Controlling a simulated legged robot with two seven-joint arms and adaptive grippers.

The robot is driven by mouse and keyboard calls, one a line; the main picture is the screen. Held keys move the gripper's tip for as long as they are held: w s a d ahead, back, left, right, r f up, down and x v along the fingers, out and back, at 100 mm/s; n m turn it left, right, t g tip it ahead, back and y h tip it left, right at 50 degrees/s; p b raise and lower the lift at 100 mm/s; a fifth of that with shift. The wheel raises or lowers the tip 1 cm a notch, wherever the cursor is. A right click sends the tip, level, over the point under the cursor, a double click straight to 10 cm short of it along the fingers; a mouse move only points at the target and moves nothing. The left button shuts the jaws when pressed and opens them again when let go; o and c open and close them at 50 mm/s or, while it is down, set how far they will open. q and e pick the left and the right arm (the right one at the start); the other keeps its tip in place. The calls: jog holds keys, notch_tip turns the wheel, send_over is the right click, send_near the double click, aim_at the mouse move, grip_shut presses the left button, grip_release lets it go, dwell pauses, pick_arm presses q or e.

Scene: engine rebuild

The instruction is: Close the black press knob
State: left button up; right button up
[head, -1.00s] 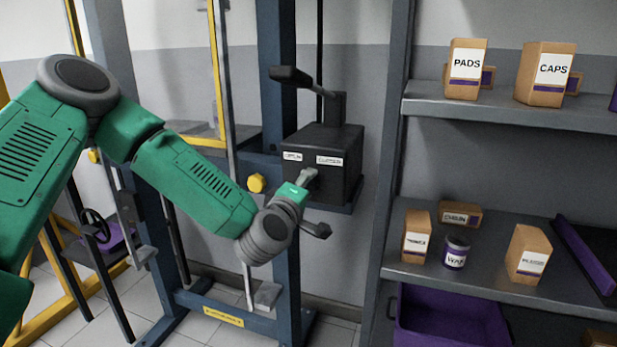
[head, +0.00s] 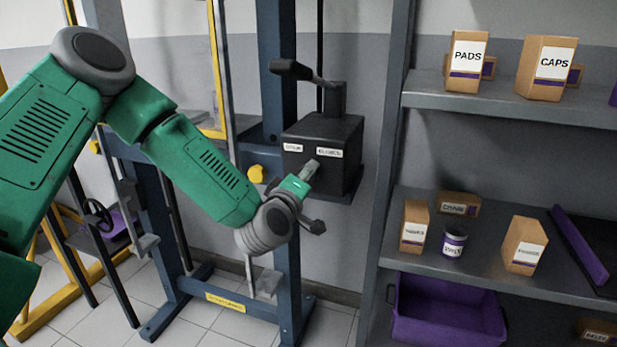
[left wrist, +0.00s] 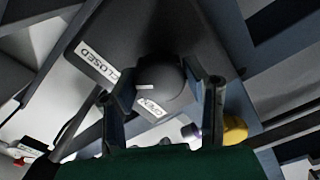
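The black press knob (left wrist: 163,88) is a round dark dial with a white pointer line, in the middle of the left wrist view. A "CLOSED" label (left wrist: 97,63) lies to its upper left and an "OPEN" label (left wrist: 152,108) just below it. The pointer line points left, between the two labels. My left gripper (left wrist: 160,80) has one finger on each side of the knob; the fingers look apart from it, though contact is hard to judge. In the head view my left gripper (head: 309,171) is at the black press box (head: 325,140) and hides the knob. My right gripper is out of view.
A black lever (head: 293,70) sticks out above the box. The blue press frame (head: 283,240) stands behind my left arm, with a yellow knob (head: 256,174) on it. A shelf (head: 510,110) with boxes is to the right, over a purple bin (head: 445,310).

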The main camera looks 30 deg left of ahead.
pick_arm(q)
jog(key=o, duration=0.3)
jog(key=shift+a+f, duration=0.1)
jog(key=shift+a, duration=0.1)
jog(key=shift+o, duration=0.2)
jog(key=shift+a, duration=0.1)
jog(key=shift+s, duration=0.15)
jog(key=v, duration=1.1)
jog(key=shift+s, duration=0.3)
jog(key=shift+f, duration=0.25)
